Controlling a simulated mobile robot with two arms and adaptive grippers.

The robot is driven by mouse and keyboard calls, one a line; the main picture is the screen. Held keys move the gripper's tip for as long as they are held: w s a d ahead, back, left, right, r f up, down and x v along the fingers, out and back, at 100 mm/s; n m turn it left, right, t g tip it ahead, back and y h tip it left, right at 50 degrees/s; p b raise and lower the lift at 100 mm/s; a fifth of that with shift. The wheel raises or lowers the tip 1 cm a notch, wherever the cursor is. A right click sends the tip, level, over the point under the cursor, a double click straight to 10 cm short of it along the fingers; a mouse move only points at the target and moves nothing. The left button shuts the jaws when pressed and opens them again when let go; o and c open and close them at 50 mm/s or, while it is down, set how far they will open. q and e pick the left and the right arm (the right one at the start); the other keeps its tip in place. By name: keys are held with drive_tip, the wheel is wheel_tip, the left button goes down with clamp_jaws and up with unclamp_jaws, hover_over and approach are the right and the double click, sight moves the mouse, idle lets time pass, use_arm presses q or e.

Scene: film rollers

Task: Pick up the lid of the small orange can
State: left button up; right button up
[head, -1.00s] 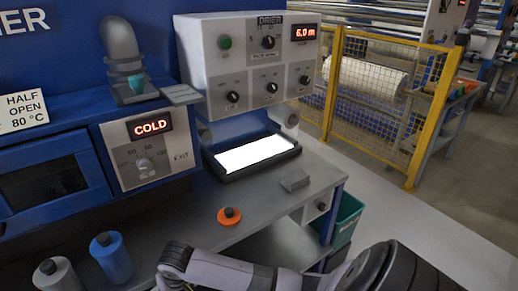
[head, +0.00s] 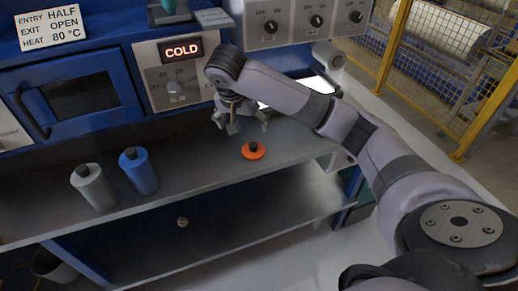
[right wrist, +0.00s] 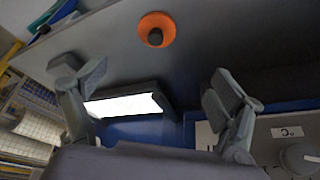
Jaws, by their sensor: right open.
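The small orange can (head: 253,152) stands on the grey counter, low and round, with its dark knobbed lid (head: 253,145) on top. In the right wrist view the orange can (right wrist: 145,20) is at the top centre, with the dark lid (right wrist: 156,37) on it. My right gripper (head: 246,124) is open and empty above the counter, just behind and left of the can in the head view. Its spread fingers (right wrist: 152,85) show in the right wrist view, with the can beyond them and not between them. My left gripper is out of view.
A blue bottle (head: 138,172) and a grey bottle (head: 93,187) stand on the counter to the left. The machine front with the COLD display (head: 183,48) rises behind. A lit white panel (right wrist: 122,105) is near the gripper. The counter around the can is clear.

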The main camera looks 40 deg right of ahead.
drive_tip(key=p, duration=0.1)
approach(253, 145)
drive_tip(key=x, duration=0.5)
drive_tip(key=shift+a+f, duration=0.15)
drive_tip(key=shift+a, duration=0.2)
drive_tip(key=x, duration=0.2)
drive_tip(key=p+x, duration=0.1)
drive_tip(key=x, duration=0.1)
drive_tip(key=shift+d+f, duration=0.3)
drive_tip(key=shift+d, duration=0.15)
drive_tip(key=shift+f, duration=0.25)
drive_tip(key=shift+c, duration=0.4)
drive_tip(key=c, duration=1.1)
drive_tip(key=shift+r, duration=0.15)
